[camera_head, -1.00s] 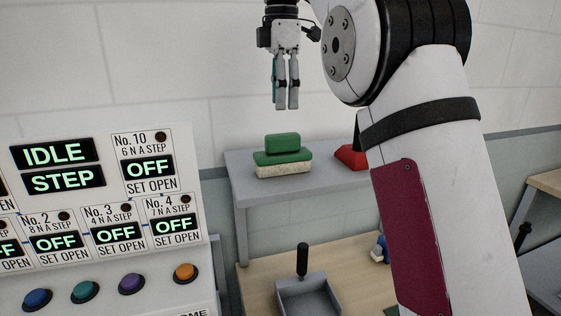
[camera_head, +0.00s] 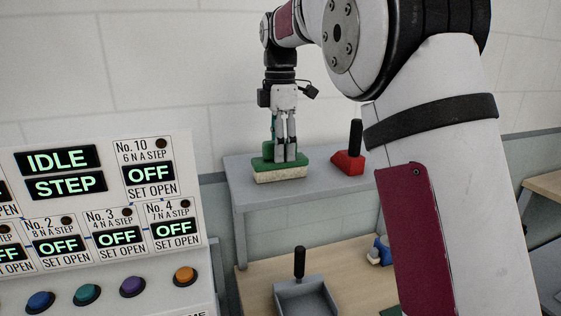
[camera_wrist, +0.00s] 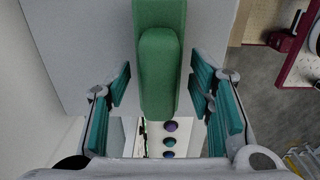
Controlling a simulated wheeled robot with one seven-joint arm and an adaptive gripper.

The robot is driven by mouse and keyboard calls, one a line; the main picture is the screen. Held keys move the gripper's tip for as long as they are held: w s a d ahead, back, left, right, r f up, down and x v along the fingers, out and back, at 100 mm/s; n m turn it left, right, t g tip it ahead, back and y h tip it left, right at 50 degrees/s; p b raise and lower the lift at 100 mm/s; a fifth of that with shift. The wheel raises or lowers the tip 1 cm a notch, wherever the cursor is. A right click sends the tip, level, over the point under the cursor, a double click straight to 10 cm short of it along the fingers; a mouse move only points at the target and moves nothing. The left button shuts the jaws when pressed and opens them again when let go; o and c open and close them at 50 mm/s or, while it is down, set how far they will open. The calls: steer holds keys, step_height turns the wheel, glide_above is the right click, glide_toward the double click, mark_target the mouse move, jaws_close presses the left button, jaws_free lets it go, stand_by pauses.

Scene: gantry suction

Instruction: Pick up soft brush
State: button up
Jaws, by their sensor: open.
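The soft brush (camera_head: 283,174) has a green back with a raised green grip and a cream bristle layer below. It lies bristles down on the grey raised shelf. My gripper (camera_head: 285,156) points straight down at the brush, its fingertips at the height of the grip and partly hiding it. In the wrist view the green brush (camera_wrist: 158,75) runs lengthwise between the two teal finger pads (camera_wrist: 162,100). A gap shows on each side, so the gripper is open around the grip and not closed on it.
A red tool with a black handle (camera_head: 349,160) stands to the right on the grey shelf (camera_head: 245,194). A grey dustpan-like tray with a black handle (camera_head: 303,295) sits on the wooden table below. A control panel (camera_head: 95,220) fills the left.

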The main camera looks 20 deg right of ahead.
steer(key=shift+f, duration=0.1)
steer(key=shift+c, duration=0.5)
jaws_close()
